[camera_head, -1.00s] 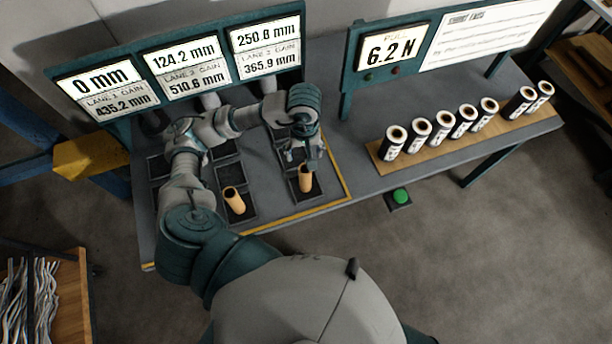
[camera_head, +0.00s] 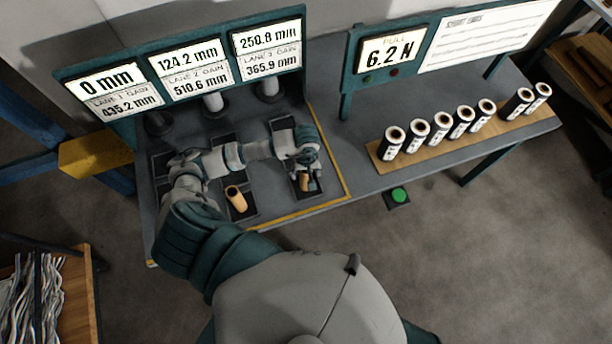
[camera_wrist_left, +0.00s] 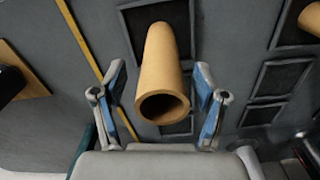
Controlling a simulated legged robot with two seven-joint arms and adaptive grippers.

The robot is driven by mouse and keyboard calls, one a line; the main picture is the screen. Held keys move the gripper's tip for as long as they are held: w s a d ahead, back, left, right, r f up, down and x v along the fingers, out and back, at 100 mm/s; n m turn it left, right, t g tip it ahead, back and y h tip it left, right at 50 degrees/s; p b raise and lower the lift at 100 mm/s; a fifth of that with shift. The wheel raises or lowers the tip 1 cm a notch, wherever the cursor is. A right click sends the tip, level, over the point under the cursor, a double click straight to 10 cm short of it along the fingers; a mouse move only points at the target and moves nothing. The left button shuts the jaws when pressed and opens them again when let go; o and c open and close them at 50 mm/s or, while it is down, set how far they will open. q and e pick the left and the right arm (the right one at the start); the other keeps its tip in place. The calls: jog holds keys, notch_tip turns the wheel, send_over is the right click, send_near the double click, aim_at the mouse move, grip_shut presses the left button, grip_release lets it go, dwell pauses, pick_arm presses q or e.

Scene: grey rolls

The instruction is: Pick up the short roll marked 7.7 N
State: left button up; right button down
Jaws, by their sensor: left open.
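Several short dark rolls with white labels, one of them (camera_head: 441,127), stand upright in a row on a wooden board (camera_head: 405,160) at the right; their markings are too small to read. My left gripper (camera_head: 309,183) is away to the left of them, over a tray at the front of the table. In the left wrist view my left gripper (camera_wrist_left: 160,85) is open, with a blue-padded finger on each side of a plain tan tube (camera_wrist_left: 163,65). Gaps show between fingers and tube. In the head view this tube (camera_head: 304,182) is partly hidden by the gripper. My right gripper is not in view.
Another tan tube (camera_head: 236,198) stands in the tray to the left. A display (camera_head: 389,51) reads 6.2 N; three lane displays (camera_head: 188,72) stand at the back left. A green button (camera_head: 399,195) sits before the table. Table space around the board is clear.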

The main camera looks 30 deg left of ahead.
pick_arm(q)
jog(key=shift+a, duration=0.2)
jog(key=c, duration=1.2)
